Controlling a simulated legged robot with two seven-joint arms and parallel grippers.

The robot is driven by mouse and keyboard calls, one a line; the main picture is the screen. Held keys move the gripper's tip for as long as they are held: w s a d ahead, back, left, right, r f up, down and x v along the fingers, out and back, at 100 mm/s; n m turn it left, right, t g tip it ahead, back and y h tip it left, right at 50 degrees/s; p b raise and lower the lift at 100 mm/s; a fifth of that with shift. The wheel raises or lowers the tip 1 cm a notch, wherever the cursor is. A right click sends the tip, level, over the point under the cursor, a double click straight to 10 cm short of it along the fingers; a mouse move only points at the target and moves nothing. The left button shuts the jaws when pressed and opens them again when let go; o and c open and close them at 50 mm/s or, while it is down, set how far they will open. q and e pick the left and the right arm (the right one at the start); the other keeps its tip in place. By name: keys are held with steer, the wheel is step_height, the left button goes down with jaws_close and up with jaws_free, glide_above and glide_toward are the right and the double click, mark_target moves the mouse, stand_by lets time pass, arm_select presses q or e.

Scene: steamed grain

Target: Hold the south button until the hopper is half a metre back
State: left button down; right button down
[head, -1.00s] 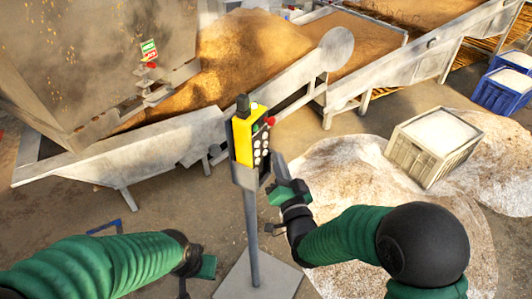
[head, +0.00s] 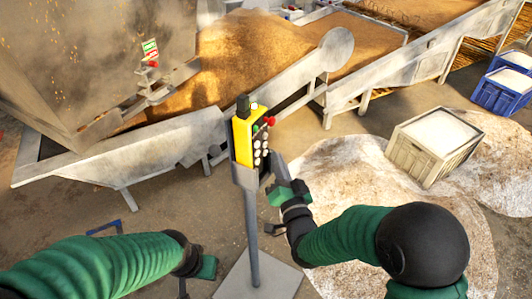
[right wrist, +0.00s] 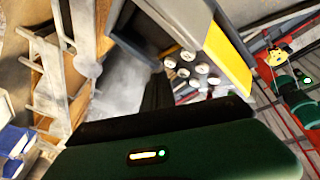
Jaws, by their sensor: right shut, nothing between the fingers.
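A yellow control box (head: 243,140) with several white round buttons (head: 262,150), a green one and a red knob stands on a grey post. I cannot read which button is south. The large grey hopper (head: 90,60) is at the upper left, above a metal trough. My right gripper (head: 276,165) is shut and empty, with its tips close to the lower buttons; I cannot tell whether they touch. In the right wrist view, the box's yellow side (right wrist: 228,60) and white buttons (right wrist: 186,70) show just beyond my gripper. My left gripper (head: 190,285) hangs low at the left, its jaws unclear.
The post's square base plate (head: 275,280) is between my arms. A grain-filled crate (head: 405,160) stands on spilled pale grain at the right. Blue crates (head: 490,97) are at the right edge. A metal trough (head: 130,150) and conveyor (head: 390,75) run behind the box.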

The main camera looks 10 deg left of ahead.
stand_by(0.8)
steer(key=shift+w+a+r, duration=0.1)
steer(key=shift+w+a, duration=0.05)
steer(key=shift+a, duration=0.2)
